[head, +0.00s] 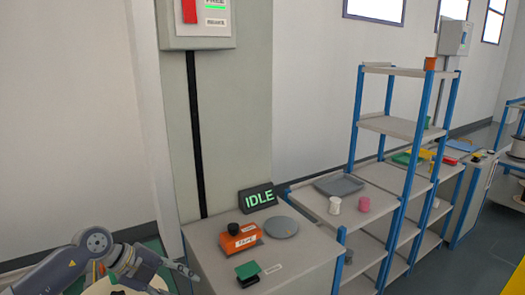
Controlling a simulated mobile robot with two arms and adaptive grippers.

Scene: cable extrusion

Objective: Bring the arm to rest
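My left arm (98,242) comes in from the lower left corner, grey with dark joints. Its gripper (184,271) is at the bottom edge, just left of the grey cabinet top. The gripper is small and partly cut off, so I cannot tell whether its fingers are open or shut. I see nothing clearly held in it. My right gripper is not in view.
The cabinet (310,262) bears an orange tape unit (240,242), a grey disc (281,227), a green-topped block (247,270) and an IDLE sign (258,197). A blue-post shelf (398,127) stands to its right. Open floor (482,262) shows at lower right.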

